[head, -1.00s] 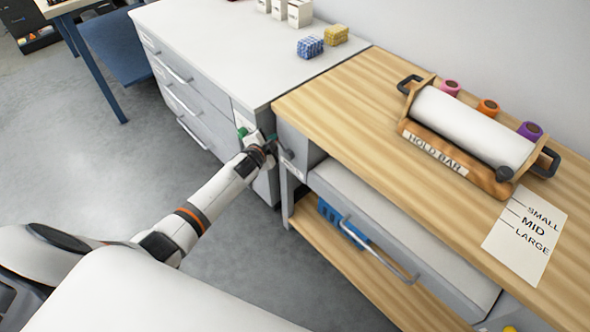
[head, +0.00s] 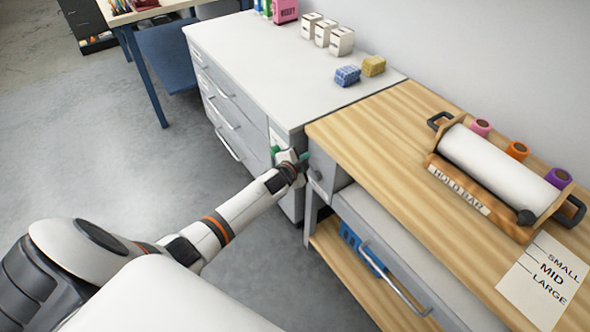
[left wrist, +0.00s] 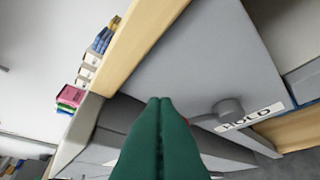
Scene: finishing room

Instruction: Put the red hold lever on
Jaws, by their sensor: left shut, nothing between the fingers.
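The hold lever shows in the left wrist view as a grey round knob and arm (left wrist: 228,108) on the bench's grey end panel, beside a "HOLD" label (left wrist: 252,117). A small bit of red shows at its left end, partly hidden behind my fingers. In the head view a small grey knob (head: 317,177) shows on that end panel. My left gripper (head: 305,157) is at the panel, close to the knob. Its green fingers (left wrist: 160,100) are shut with nothing between them, just left of the lever in the wrist view. I cannot tell whether they touch it. My right gripper is not in view.
The wooden bench (head: 375,130) carries a roll holder (head: 460,203) marked "HOLD BAR" and a size card (head: 545,281). A drawer handle (head: 395,280) sticks out of the bench front. A grey cabinet (head: 270,55) adjoins the bench. Floor at left is clear.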

